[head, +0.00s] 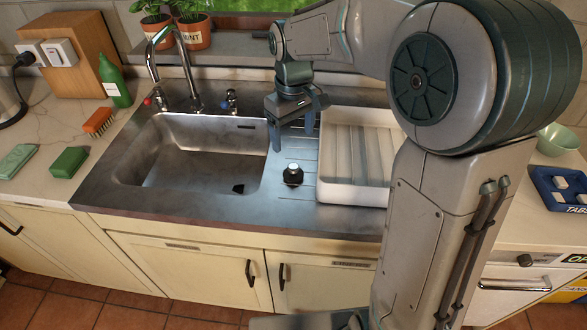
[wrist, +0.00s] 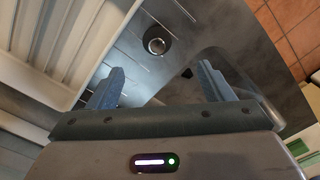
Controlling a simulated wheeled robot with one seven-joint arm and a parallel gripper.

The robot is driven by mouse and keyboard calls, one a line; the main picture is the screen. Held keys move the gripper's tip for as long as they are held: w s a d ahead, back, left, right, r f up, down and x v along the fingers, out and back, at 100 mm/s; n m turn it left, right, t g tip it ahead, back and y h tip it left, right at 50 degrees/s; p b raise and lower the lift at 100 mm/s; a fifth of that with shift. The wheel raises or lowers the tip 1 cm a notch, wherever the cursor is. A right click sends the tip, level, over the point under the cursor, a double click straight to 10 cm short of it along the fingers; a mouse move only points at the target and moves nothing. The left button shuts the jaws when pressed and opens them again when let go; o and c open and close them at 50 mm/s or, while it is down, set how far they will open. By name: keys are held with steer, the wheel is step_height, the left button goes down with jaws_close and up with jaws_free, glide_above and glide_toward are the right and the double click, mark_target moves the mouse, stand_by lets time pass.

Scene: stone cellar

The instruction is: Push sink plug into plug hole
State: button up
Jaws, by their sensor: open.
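The sink plug (head: 293,174) is a black disc with a pale knob on top. It sits on the ribbed steel drainer, right of the basin and left of the white rack. It also shows in the wrist view (wrist: 156,41), beyond the fingertips. The plug hole (head: 238,188) appears as a dark spot low in the basin near its front right corner, partly cut off by the front edge. A dark spot also shows in the wrist view (wrist: 187,72). My gripper (head: 294,128) is open and empty above the drainer, behind the plug; its two fingers show in the wrist view (wrist: 161,70).
The steel basin (head: 150,175) is otherwise empty. A white dish rack (head: 335,192) stands close right of the plug. The tap (head: 190,75) rises behind the basin. A green bottle (head: 115,82), brush (head: 98,121) and sponge (head: 68,162) stand on the left counter.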

glide_above(293, 166)
steer(key=s, duration=0.1)
step_height(293, 166, down, 7)
steer(key=shift+r, duration=0.1)
steer(key=shift+w+f+p, duration=0.2)
steer(key=shift+w+f, duration=0.05)
steer(key=shift+f, duration=1.15)
steer(key=shift+w+f+p, duration=0.2)
steer(key=shift+f, duration=1.15)
steer(key=c, duration=1.1)
